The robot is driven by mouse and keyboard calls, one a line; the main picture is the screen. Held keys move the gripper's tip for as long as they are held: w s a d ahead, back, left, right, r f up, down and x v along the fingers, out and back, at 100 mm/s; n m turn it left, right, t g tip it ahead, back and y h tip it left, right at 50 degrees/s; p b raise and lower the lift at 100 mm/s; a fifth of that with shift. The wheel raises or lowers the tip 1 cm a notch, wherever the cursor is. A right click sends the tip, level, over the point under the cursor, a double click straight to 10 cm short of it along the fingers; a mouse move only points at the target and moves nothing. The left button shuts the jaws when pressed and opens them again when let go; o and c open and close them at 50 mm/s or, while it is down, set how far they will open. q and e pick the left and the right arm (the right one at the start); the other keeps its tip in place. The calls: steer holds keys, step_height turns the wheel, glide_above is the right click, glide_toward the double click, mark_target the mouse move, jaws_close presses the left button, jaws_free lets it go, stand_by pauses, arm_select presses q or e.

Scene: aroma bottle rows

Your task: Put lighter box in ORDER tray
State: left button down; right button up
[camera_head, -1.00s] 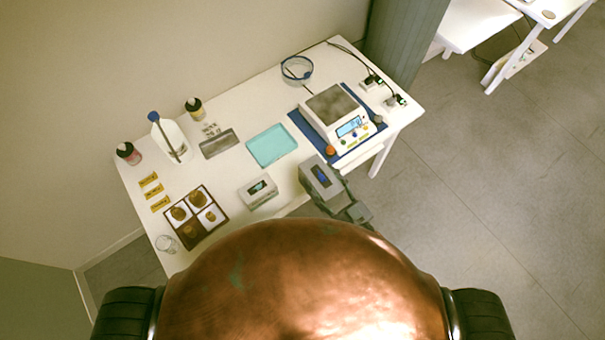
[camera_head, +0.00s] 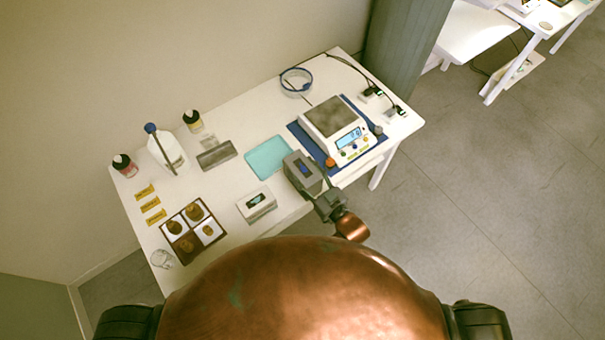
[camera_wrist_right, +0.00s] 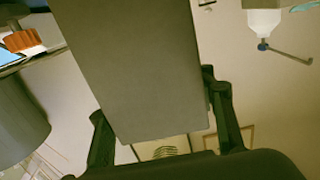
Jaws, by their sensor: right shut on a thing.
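A grey box (camera_head: 303,170) with a dark blue window on top is held by my right gripper (camera_head: 320,194) at the front right of the table. In the right wrist view the grey box (camera_wrist_right: 135,65) fills the middle, with a finger of the right gripper (camera_wrist_right: 163,125) on each side. A second, paler box (camera_head: 258,203) with a dark window stands on the table to the left. The teal tray (camera_head: 262,160) lies just behind the held box, which partly covers its near right corner. It looks empty; no lettering is readable. My left gripper is out of view.
A scale (camera_head: 333,118) on a blue mat (camera_head: 368,150) stands close right of the held box. A brown divided tray (camera_head: 196,244), a white bottle (camera_head: 165,148), a grey block (camera_head: 216,155) and a blue-rimmed dish (camera_head: 296,82) are around. Table between the paler box and teal tray is clear.

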steer(key=shift+w+a+f, duration=0.1)
steer(key=shift+w+f, duration=0.1)
steer(key=shift+w, duration=0.1)
steer(key=shift+f+b, duration=0.35)
steer(key=shift+f, duration=1.05)
steer(key=shift+f, duration=0.15)
steer(key=o, duration=1.8)
steer(key=shift+s+f, duration=0.1)
